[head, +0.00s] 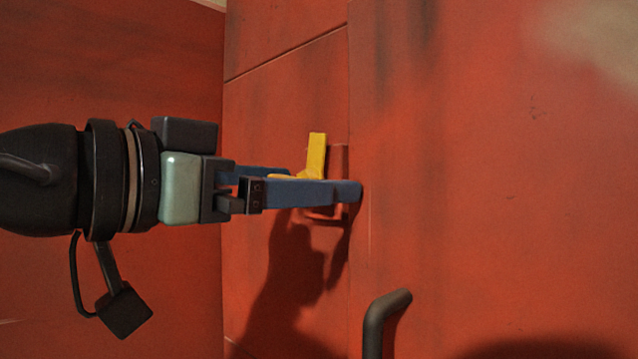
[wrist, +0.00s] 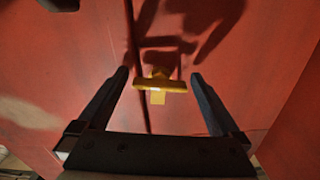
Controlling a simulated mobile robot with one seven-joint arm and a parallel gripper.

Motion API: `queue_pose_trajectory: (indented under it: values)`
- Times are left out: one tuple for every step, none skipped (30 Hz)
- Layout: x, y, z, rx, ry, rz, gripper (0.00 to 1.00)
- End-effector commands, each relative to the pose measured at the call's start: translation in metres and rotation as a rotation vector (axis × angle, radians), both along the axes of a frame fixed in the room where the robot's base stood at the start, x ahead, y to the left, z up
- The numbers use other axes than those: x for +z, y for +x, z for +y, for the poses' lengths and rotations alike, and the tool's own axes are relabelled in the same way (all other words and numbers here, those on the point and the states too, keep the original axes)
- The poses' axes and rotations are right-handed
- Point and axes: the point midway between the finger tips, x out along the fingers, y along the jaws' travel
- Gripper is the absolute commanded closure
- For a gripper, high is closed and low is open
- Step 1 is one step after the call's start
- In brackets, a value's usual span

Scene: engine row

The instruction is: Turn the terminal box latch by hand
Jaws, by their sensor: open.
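The yellow latch (head: 317,154) stands out from the red terminal box face in the head view, with one arm pointing up. Its lower part is hidden behind my gripper's finger. In the wrist view the latch (wrist: 160,84) shows as a yellow crossbar with a short stub below it. My gripper (head: 325,185) reaches in from the left, its blue fingers at the latch. In the wrist view my gripper (wrist: 160,78) is open, one finger on each side of the latch, with clear gaps on both sides. I cannot see either finger touching it.
A dark bent handle (head: 385,320) sticks out of the red panel (head: 500,180) below and to the right of the latch. A panel seam runs close by the latch. The panel to the right is flat and clear above the handle.

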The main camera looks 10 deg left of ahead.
Motion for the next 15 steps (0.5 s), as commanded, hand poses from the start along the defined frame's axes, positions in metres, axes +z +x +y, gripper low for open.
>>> queue_pose_trajectory:
  values:
    - [0.0001, -0.0006, 0.0004, 0.0, 0.001, -0.001, 0.0]
    - [0.0002, -0.0007, 0.0004, 0.0, 0.001, -0.001, 0.0]
    - [0.0002, -0.0008, 0.0005, 0.0, 0.001, -0.001, 0.0]
    - [0.0002, -0.0009, 0.0005, 0.0, 0.001, -0.001, 0.0]
    - [0.0002, -0.0009, 0.0004, 0.0, 0.001, -0.001, 0.0]
    - [0.0003, -0.0008, 0.0004, 0.0, 0.001, -0.001, 0.0]
    - [0.0003, -0.0008, 0.0004, 0.0, 0.001, -0.001, 0.0]
    - [0.0002, -0.0008, 0.0004, 0.0, 0.001, -0.001, 0.0]
    - [0.0002, -0.0008, 0.0004, 0.0, 0.001, -0.001, 0.0]
    - [0.0002, -0.0008, 0.0005, 0.0, 0.001, -0.001, 0.04]
    - [0.0002, -0.0007, 0.0004, 0.0, 0.001, -0.001, 0.09]
    - [0.0002, -0.0007, 0.0004, 0.0, 0.001, -0.001, 0.16]
    - [0.0002, -0.0007, 0.0004, 0.0, 0.001, -0.001, 0.22]
    - [0.0002, -0.0007, 0.0004, 0.0, 0.001, -0.001, 0.27]
    - [0.0002, -0.0007, 0.0004, 0.0, 0.0, 0.0, 0.34]
